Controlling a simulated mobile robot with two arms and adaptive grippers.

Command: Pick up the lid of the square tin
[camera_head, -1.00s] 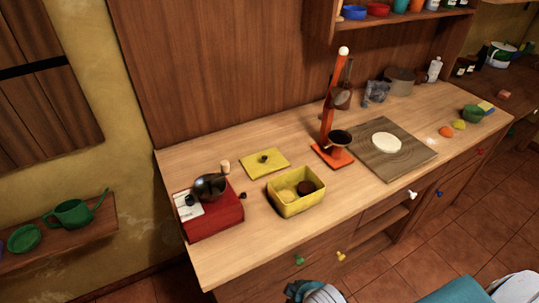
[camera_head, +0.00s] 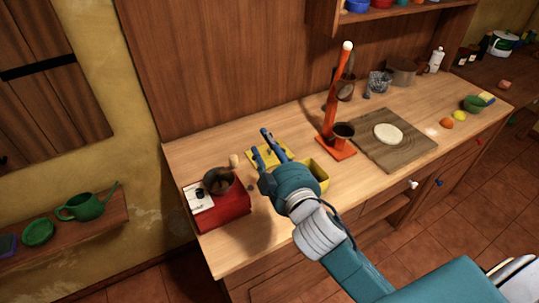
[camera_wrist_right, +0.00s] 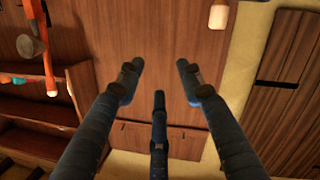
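The yellow lid (camera_head: 257,158) of the square tin lies flat on the wooden counter, behind the tin. My gripper fingers and wrist cover much of it, and its dark knob is hard to make out. The yellow tin (camera_head: 321,171) stands just in front, open and partly hidden by my right arm. My right gripper (camera_head: 261,146) is over the lid area with its fingers spread and nothing between them. In the right wrist view its three fingers (camera_wrist_right: 160,82) are wide apart, facing the wood back panel; the lid does not show there. My left gripper is not in view.
A red coffee grinder (camera_head: 222,203) with a pale handle knob stands close left of the gripper. An orange stand (camera_head: 334,145) is to the right, beside a dark board (camera_head: 405,148) with dough. A wooden back panel (camera_head: 230,70) rises behind the counter.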

